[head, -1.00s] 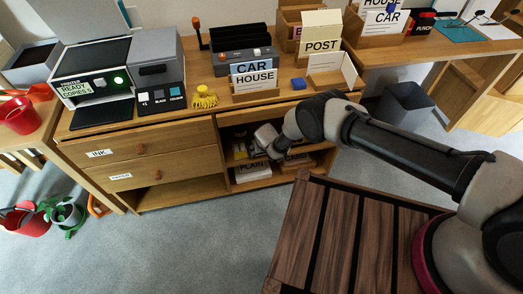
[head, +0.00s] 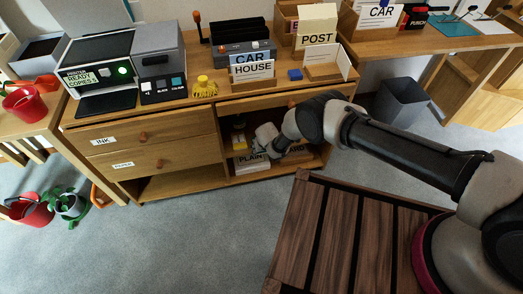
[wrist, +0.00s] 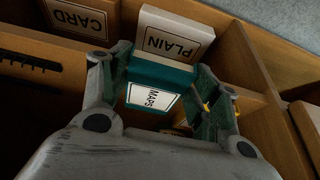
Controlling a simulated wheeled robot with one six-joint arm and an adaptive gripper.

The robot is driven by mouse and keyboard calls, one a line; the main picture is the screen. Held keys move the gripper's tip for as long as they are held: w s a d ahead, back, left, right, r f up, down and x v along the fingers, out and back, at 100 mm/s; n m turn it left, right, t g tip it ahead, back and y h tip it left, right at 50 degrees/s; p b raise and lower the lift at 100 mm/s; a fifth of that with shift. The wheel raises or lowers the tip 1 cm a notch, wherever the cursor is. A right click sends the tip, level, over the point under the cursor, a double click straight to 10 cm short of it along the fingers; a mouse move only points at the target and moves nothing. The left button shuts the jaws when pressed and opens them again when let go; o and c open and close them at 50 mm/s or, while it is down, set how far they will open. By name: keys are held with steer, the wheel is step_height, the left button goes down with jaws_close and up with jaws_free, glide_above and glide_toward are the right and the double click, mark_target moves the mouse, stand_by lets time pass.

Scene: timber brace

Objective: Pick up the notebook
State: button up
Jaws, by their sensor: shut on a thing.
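A teal book-like item with a white label reading MAPS (wrist: 152,97), the likely notebook, sits between the two fingers of my gripper (wrist: 168,85) in the wrist view. My gripper is shut on it. In the head view my gripper (head: 264,140) is inside the open right compartment of the wooden cabinet (head: 165,186). The teal item cannot be made out there. A box or stack marked PLAIN (wrist: 174,38) is just beyond the teal item, and I cannot tell whether they touch.
A CARD stack (wrist: 82,18) is left of PLAIN, beyond a divider. Small yellow items (wrist: 181,122) are near my right finger. Compartment walls and a shelf board (wrist: 245,60) are close. A slatted dark wooden top (head: 340,240) is in front of the cabinet; grey floor (head: 190,245) is clear.

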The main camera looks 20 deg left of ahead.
steer(key=shift+s+d, duration=0.15)
steer(key=shift+s, duration=0.1)
steer(key=o, duration=1.1)
steer(key=shift+r, duration=0.15)
steer(key=shift+w+r, duration=0.15)
steer(key=shift+r, duration=0.4)
step_height(320, 180, up, 9)
steer(key=shift+f, duration=0.2)
steer(key=shift+d, duration=0.1)
